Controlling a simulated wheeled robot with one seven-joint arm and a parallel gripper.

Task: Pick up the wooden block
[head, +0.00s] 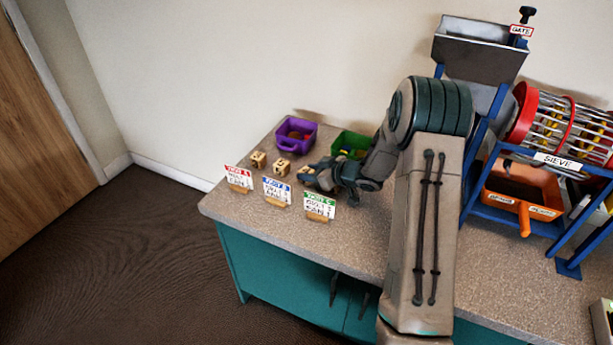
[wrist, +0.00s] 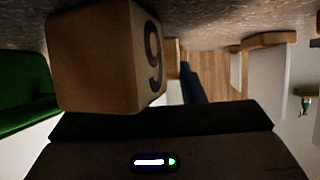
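Several small wooden blocks stand in a row on the counter in the head view: one at the left (head: 258,159), one in the middle (head: 283,167) and one at the right (head: 306,173), partly hidden by my gripper. My gripper (head: 318,177) is low over the counter at the right block. In the wrist view a wooden block (wrist: 95,60) with a dark figure like a 9 fills the upper left, very close to the dark gripper body. The fingertips are not clear, so I cannot tell whether they are open or touch the block.
Three label cards on wooden stands, red (head: 239,178), blue (head: 277,190) and green (head: 319,206), stand along the front edge. A purple bin (head: 296,135) and a green bin (head: 350,143) stand behind. A sieve machine (head: 560,160) fills the right side.

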